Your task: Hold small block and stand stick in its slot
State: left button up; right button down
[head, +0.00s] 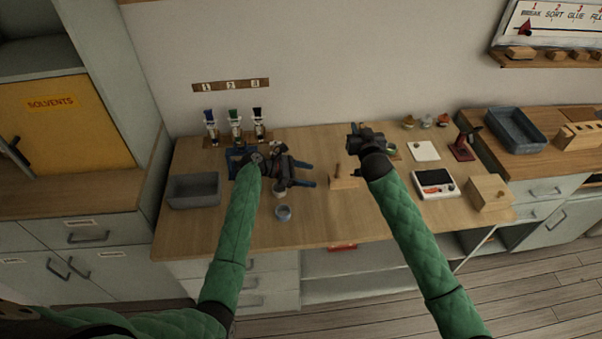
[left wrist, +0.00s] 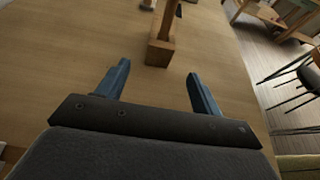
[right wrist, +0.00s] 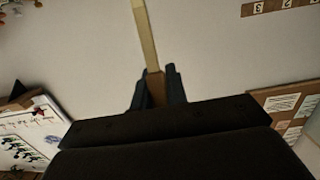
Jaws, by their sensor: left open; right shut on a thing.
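The small wooden block (head: 345,183) sits on the workbench between my arms. It also shows in the left wrist view (left wrist: 160,53), just beyond the fingertips. A thin upright wooden piece (left wrist: 168,18) rises at the block; I cannot tell whether it is part of it. My left gripper (head: 308,174) is open and empty, pointing right towards the block, with both fingers (left wrist: 160,75) apart from it. My right gripper (right wrist: 155,85) is shut on a pale stick (right wrist: 146,35) with a browner lower end. In the head view the right gripper (head: 354,129) is behind and above the block.
A grey tray (head: 193,190) stands at the bench's left, and small cups (head: 283,213) stand near my left gripper. Bottles (head: 235,127) stand behind it. A scale (head: 435,184) and a wooden box (head: 489,193) are to the right. The front middle of the bench is clear.

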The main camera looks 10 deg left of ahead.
aim_at(329, 179)
pick_arm(q)
jog(key=x, duration=0.9)
jog(key=shift+d+f, duration=0.15)
jog(key=shift+d, duration=0.05)
jog(key=c, duration=1.2)
pick_arm(e)
notch_tip(329, 179, down, 5)
jog(key=shift+w+f+g+h, duration=0.1)
jog(key=shift+g+h, duration=0.2)
jog(key=shift+g, duration=0.8)
jog(key=shift+f, duration=2.1)
